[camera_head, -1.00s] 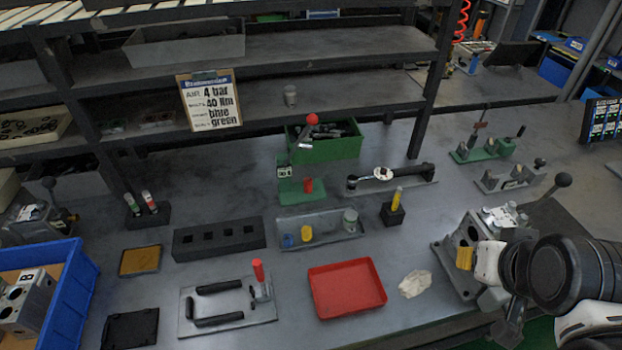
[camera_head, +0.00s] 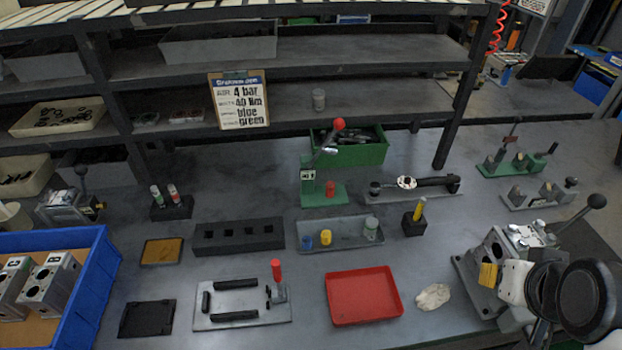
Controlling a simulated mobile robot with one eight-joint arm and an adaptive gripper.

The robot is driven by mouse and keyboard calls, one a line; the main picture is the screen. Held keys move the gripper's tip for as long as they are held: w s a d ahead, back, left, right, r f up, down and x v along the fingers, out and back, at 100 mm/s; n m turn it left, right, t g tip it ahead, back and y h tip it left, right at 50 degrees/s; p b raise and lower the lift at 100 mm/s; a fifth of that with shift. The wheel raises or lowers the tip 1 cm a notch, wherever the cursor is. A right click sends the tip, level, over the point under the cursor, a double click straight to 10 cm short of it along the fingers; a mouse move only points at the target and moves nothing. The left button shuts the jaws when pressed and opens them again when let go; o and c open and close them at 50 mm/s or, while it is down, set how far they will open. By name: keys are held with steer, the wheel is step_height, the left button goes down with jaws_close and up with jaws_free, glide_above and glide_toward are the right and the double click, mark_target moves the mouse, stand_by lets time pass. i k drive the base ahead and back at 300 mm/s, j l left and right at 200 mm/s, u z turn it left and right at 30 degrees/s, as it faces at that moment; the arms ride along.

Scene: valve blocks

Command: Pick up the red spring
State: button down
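A short upright red cylinder (camera_head: 330,188) stands on the base of the green lever press (camera_head: 309,185), behind the grey tray. It looks like the red spring, but its coils are too small to make out. My gripper (camera_head: 514,282) is at the lower right, beside the valve block in the clamping fixture (camera_head: 497,248) and far from the red cylinder. A yellow piece (camera_head: 488,275) shows at its left side. I cannot tell whether it belongs to the gripper or the fixture. My fingers are not clear, so their opening cannot be read.
A torque wrench (camera_head: 437,182) lies behind.

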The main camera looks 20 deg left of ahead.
mark_target(328, 188)
steer(key=i+u, duration=0.1)
steer(key=u, duration=0.3)
steer(key=i+l+u, duration=0.1)
steer(key=u, duration=0.3)
steer(key=i+l+u, duration=0.1)
steer(key=l+u, duration=0.15)
steer(key=u, duration=0.15)
steer(key=l+u, duration=0.15)
steer(key=u, duration=0.25)
steer(key=i, duration=0.05)
